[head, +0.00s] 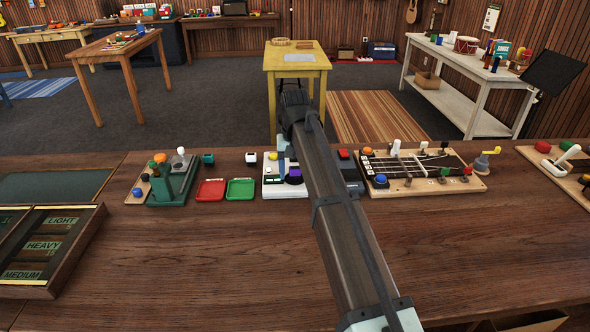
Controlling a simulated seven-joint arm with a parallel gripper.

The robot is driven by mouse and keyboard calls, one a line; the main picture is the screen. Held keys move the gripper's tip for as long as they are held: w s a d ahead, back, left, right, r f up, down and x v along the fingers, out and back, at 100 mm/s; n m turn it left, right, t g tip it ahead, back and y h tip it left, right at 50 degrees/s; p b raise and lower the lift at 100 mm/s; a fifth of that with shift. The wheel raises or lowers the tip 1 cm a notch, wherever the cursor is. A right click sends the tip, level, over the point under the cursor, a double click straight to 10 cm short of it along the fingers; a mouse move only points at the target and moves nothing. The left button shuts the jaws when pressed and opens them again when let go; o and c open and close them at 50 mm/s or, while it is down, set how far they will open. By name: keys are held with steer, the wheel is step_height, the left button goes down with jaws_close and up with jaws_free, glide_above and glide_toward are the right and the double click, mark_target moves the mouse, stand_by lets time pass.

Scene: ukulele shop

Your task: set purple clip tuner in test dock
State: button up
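A small purple piece (294,172), which looks like the purple clip tuner, shows right beside my arm link. It is over or on a white-based device (285,190), which may be the test dock; the arm covers its right part. My gripper (283,158) points down at this spot and is mostly hidden behind my own forearm. Its fingers are too small and covered to tell whether they are open or shut, or whether they touch the purple piece.
Red (210,190) and green (241,189) trays lie left of the device, with a teal cube (208,159) behind. A green stand (172,183) is further left. A stringed board (420,170) is right. A compartment box (48,248) sits front left. The front middle bench is clear.

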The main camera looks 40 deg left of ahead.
mark_target(296, 168)
steer(key=shift+r, duration=0.1)
step_height(296, 168, up, 12)
stand_by(0.7)
